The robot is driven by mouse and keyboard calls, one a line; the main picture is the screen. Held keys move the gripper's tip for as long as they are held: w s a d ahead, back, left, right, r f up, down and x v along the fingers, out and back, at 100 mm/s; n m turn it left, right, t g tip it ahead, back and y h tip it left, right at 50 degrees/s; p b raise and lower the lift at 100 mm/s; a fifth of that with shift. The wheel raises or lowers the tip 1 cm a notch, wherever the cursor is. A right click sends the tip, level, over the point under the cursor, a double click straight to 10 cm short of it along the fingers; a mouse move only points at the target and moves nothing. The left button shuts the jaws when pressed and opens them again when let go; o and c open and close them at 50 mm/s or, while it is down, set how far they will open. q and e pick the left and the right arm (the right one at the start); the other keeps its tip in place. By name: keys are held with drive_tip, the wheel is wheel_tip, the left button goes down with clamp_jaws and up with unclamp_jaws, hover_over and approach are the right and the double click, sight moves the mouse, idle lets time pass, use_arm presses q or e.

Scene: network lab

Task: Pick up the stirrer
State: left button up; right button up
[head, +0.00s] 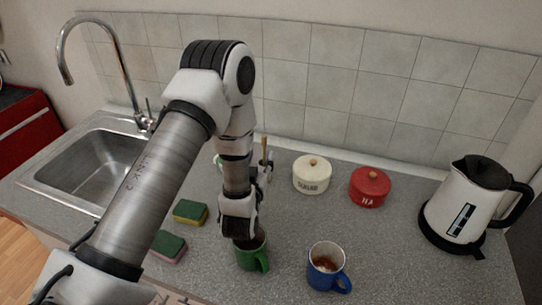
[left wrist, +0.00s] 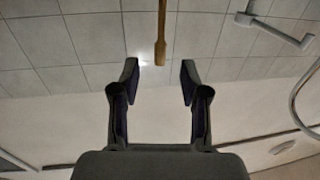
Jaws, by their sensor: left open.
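The stirrer (head: 264,150) is a thin wooden stick standing upright behind my left arm, its lower part hidden. In the left wrist view the stirrer (left wrist: 161,35) shows ahead of the fingertips, lined up with the gap between them and not touching either. My left gripper (head: 262,174) is open, close to the stirrer; in the wrist view its two dark fingers (left wrist: 160,78) are spread with nothing between them. My right gripper is not in view.
A green mug (head: 252,253) stands below my left wrist, with a blue mug (head: 327,268) to its right. The sugar jar (head: 311,176), red jar (head: 370,188) and kettle (head: 466,205) stand right. Sponges (head: 190,212) lie left, near the sink (head: 85,160).

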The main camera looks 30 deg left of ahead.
sight(263, 144)
use_arm(q)
drive_tip(key=p+x, duration=0.1)
drive_tip(key=x, duration=0.1)
drive_tip(key=r+p+x, duration=0.1)
drive_tip(key=p+x, duration=0.1)
drive_tip(key=shift+w+a, duration=0.3)
drive_tip(key=shift+w+a+f+p, duration=0.2)
drive_tip(key=shift+w+p, duration=0.05)
drive_tip(key=shift+w, duration=0.3)
drive_tip(key=shift+w+a+f+p, duration=0.2)
drive_tip(key=shift+w, duration=0.35)
drive_tip(key=shift+w+f, duration=0.15)
clamp_jaws()
